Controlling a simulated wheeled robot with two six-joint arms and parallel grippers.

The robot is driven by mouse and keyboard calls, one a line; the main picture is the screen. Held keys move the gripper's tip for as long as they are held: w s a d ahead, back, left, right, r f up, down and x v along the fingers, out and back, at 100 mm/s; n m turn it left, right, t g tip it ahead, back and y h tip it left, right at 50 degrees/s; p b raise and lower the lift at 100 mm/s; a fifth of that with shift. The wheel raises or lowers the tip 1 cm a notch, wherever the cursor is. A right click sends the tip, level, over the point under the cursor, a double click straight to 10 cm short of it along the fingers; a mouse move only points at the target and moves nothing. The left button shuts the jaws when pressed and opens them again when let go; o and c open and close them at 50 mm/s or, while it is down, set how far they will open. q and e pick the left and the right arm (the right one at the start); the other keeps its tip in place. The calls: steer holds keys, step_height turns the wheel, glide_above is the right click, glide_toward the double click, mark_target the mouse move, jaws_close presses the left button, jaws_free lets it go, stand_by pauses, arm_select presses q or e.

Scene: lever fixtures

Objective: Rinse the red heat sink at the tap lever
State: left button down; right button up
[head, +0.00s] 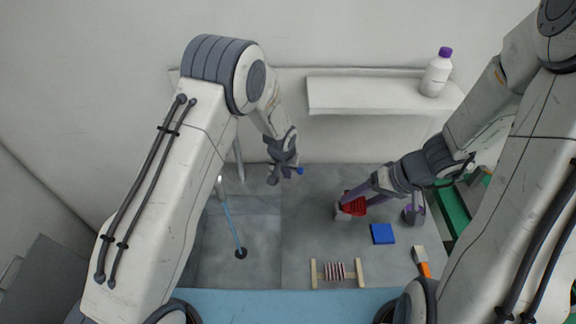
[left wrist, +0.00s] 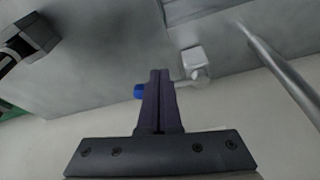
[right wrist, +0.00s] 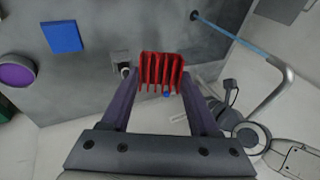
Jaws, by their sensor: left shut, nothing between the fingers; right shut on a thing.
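The red heat sink (head: 354,206) is held by my right gripper (head: 362,200), over the grey surface right of the tap. In the right wrist view the finned heat sink (right wrist: 162,70) sits between the fingertips. The tap spout (head: 220,186) is at the left, and a thin blue water stream (head: 231,222) runs from it to a dark drain (head: 241,254). The heat sink is apart from the stream. My left gripper (head: 280,174) is shut and empty beside a blue-tipped lever (head: 300,171). The left wrist view shows the blue tip (left wrist: 139,91) beside the fingers; contact is unclear.
A blue square (head: 382,234), a rack with a striped piece (head: 335,271) and an orange-handled brush (head: 422,262) lie near the front. A purple-topped grey object (head: 413,214) stands right. A bottle (head: 437,75) stands on the shelf (head: 365,94). The surface between stream and heat sink is clear.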

arm_select(q)
steer(key=shift+w+d+f, duration=0.15)
steer(key=shift+w+d, duration=0.05)
steer(key=shift+w, duration=0.5)
arm_select(e)
steer(key=shift+r, duration=0.45)
arm_select(q)
steer(key=shift+w+d+f+b, duration=0.3)
steer(key=shift+w+b, duration=0.25)
steer(key=shift+b, duration=0.45)
arm_select(e)
step_height(320, 180, down, 2)
steer(key=shift+f, duration=0.2)
arm_select(q)
steer(key=shift+w+d+r, duration=0.1)
steer(key=shift+w, duration=0.1)
arm_select(e)
steer(key=shift+f, duration=0.2)
arm_select(q)
steer(key=shift+r, duration=0.15)
arm_select(e)
steer(key=shift+r, duration=0.1)
